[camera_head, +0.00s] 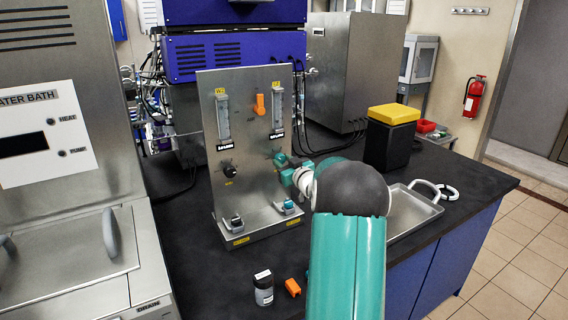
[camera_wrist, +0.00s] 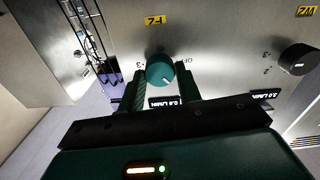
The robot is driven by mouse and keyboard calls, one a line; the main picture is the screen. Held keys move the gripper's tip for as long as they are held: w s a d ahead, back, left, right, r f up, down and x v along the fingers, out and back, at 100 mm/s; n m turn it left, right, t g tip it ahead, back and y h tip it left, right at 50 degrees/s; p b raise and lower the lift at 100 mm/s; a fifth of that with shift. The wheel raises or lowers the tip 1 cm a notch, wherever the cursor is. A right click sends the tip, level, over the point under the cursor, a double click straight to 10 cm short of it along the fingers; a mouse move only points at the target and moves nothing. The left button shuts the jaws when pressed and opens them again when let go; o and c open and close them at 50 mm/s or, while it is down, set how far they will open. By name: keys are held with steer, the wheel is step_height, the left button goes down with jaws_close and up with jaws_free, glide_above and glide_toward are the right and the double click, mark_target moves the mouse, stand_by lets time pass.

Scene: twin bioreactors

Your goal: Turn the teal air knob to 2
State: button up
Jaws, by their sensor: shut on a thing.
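The teal air knob (camera_wrist: 160,73) sits on the steel panel under a yellow label in the wrist view. A short white mark on it points to the lower right. A "3" is printed on its left and "OFF" on its right, upside down; I see no "2", as the fingers cover part of the dial. My gripper (camera_wrist: 161,82) is shut on the knob, one finger on each side. In the head view my gripper (camera_head: 288,172) is at the right side of the upright panel (camera_head: 248,140) and hides most of the knob.
A black knob (camera_wrist: 298,59) is on the same panel, apart from my gripper. Two small valves stand on the panel's foot, one black (camera_head: 236,221), one teal (camera_head: 290,207). A small bottle (camera_head: 263,290) and orange block (camera_head: 292,287) lie in front. A steel tray (camera_head: 412,213) is right.

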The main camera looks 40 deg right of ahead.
steer(key=m, duration=0.7)
steer(key=shift+f, duration=0.1)
steer(key=m, duration=0.7)
stand_by(0.3)
steer(key=o, duration=1)
steer(key=v, duration=1.3)
steer(key=shift+s, duration=0.4)
steer(key=shift+a, duration=0.1)
